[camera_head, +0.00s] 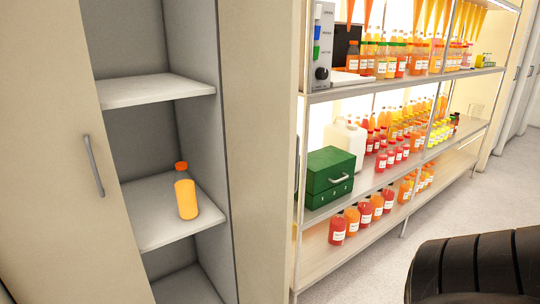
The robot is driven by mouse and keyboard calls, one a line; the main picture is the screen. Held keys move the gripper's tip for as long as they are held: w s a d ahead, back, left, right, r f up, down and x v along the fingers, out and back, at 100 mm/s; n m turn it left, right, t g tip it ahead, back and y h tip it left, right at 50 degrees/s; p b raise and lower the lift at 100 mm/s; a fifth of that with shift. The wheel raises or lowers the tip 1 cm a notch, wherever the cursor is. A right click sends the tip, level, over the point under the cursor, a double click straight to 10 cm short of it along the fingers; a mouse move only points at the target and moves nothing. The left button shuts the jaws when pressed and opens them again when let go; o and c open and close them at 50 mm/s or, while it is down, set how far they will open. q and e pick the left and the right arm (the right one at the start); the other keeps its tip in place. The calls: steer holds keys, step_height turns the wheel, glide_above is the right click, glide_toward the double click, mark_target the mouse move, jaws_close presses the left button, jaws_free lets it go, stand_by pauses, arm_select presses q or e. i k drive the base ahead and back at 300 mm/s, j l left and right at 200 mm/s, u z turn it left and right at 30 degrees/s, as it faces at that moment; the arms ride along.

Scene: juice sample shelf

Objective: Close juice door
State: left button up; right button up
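The cabinet door (52,190) on the left is cream coloured and stands open, with a grey vertical bar handle (94,166) near its right edge. Behind it the grey cabinet interior shows. An orange juice bottle (186,194) with an orange cap stands upright on the middle shelf (150,232). Neither of my grippers is in view.
An upper cabinet shelf (150,92) is empty. To the right, a long lit rack (350,218) holds many juice bottles, a green box (328,176) and a white jug (344,142). A dark ribbed object (478,266) fills the lower right corner. Grey floor (500,190) is clear.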

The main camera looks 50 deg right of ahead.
mark_target(260, 39)
steer(key=k+l, duration=0.1)
steer(key=l, duration=0.35)
steer(key=k+l, duration=0.1)
steer(key=l, duration=0.35)
steer(key=i+l, duration=0.1)
steer(key=l, duration=1.05)
steer(key=i+l, duration=0.15)
steer(key=l, duration=0.4)
